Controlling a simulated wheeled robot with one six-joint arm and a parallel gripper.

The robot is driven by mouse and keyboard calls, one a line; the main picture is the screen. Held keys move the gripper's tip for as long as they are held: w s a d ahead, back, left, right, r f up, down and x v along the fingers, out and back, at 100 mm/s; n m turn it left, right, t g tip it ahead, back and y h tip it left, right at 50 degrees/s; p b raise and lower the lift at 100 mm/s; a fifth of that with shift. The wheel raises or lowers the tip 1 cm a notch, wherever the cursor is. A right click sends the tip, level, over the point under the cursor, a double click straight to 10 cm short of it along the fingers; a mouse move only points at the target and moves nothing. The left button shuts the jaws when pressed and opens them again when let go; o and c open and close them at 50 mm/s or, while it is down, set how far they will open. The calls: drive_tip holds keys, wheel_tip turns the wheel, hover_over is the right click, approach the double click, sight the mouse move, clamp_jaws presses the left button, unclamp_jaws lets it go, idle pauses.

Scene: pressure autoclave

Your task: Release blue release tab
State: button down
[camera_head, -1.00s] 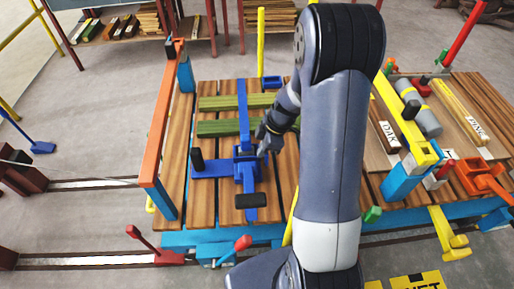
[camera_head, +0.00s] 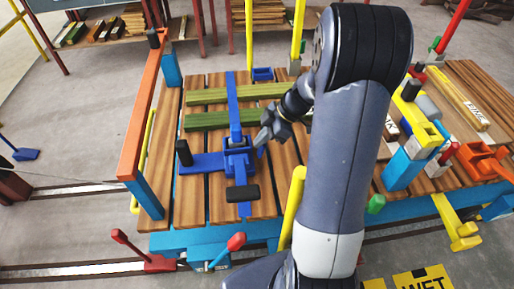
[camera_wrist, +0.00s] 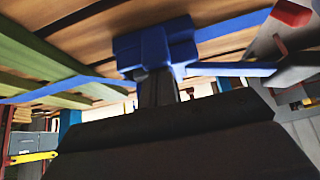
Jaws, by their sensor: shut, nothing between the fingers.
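The blue clamp assembly (camera_head: 238,158) sits on the wooden slat table, with a long blue strap running to the back and a blue arm reaching left. Black grips stand at its left end (camera_head: 184,153) and front end (camera_head: 243,193). I cannot tell which blue part is the release tab. My gripper (camera_head: 262,138) is shut and empty, just right of the blue central block. In the wrist view my dark fingers (camera_wrist: 158,90) point at the blue block (camera_wrist: 155,48) and overlap its edge; whether they touch it is unclear.
Green bars (camera_head: 235,93) lie under the blue strap. An orange rail (camera_head: 140,110) borders the table on the left. A red-tipped lever (camera_head: 236,242) stands at the front edge.

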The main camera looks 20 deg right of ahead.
drive_tip(key=d+y+b, duration=0.1)
drive_tip(key=b, duration=0.1)
drive_tip(key=d+f+y+b, duration=0.1)
drive_tip(key=y+b, duration=0.1)
drive_tip(key=b, duration=0.1)
drive_tip(key=shift+s+t, duration=0.2)
drive_tip(key=shift+t, duration=0.1)
drive_tip(key=shift+a+r+p, duration=0.1)
drive_tip(key=shift+r+p, duration=0.2)
drive_tip(key=shift+p, duration=0.05)
drive_tip(key=shift+a, duration=0.1)
drive_tip(key=shift+w+a+f+b, duration=0.1)
drive_tip(key=shift+a+f+b, duration=0.1)
drive_tip(key=shift+a+b, duration=0.35)
drive_tip(key=shift+a, duration=0.15)
drive_tip(key=shift+r, duration=0.1)
